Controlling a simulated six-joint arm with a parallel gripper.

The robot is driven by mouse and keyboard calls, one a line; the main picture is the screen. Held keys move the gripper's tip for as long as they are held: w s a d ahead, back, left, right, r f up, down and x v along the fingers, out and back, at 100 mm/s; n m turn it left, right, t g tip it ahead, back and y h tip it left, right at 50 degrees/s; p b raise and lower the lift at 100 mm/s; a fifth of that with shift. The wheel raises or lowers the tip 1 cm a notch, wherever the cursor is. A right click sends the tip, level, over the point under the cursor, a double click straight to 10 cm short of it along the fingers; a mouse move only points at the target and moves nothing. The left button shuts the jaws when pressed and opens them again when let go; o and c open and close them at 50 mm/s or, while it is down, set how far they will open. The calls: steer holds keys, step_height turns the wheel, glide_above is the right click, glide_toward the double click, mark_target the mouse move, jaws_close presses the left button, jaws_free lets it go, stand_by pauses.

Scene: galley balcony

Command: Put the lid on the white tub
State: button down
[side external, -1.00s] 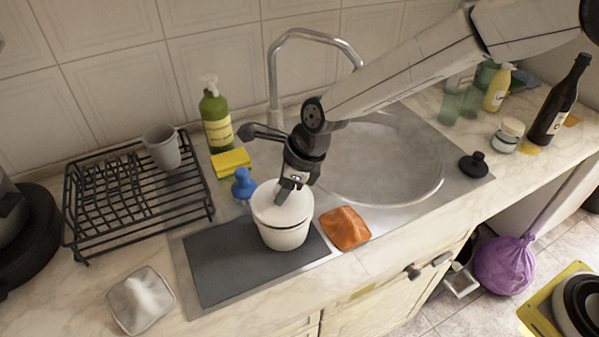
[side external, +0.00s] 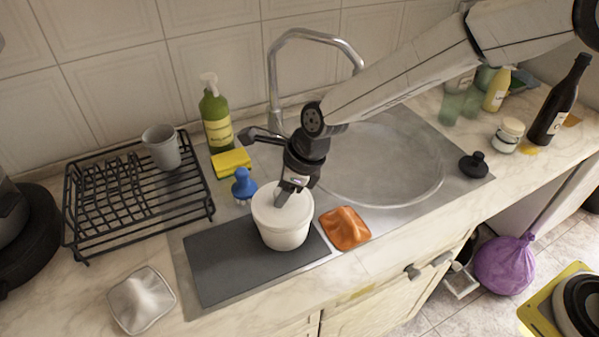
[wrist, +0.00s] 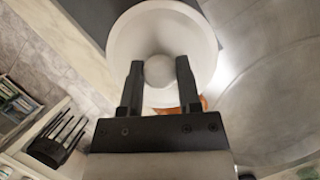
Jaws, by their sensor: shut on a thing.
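The white tub (side external: 284,238) stands upright on a dark grey mat (side external: 222,278) beside the sink. The white lid (side external: 268,208) lies across the top of the tub and looks about level; I cannot tell whether it is fully seated. My gripper (side external: 286,193) is directly above the lid, pointing down, shut on the lid's knob. In the wrist view the round knob (wrist: 160,71) sits between the two fingertips (wrist: 159,75), with the lid's pale disc (wrist: 160,25) around it. The lid covers the tub's opening, and the fingers partly hide the knob in the side view.
An orange cloth (side external: 345,228) lies right of the tub, and a blue brush (side external: 243,185) stands close behind it. A black dish rack (side external: 130,235) with a grey cup (side external: 161,147) is at left. The tap (side external: 273,75) rises behind; the sink basin (side external: 390,165) is empty.

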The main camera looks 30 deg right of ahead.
steer(key=shift+f, duration=0.3)
steer(key=shift+c, duration=1.1)
jaws_free()
steer(key=shift+r, duration=0.15)
steer(key=shift+v, duration=3.75)
steer(key=shift+d, duration=0.2)
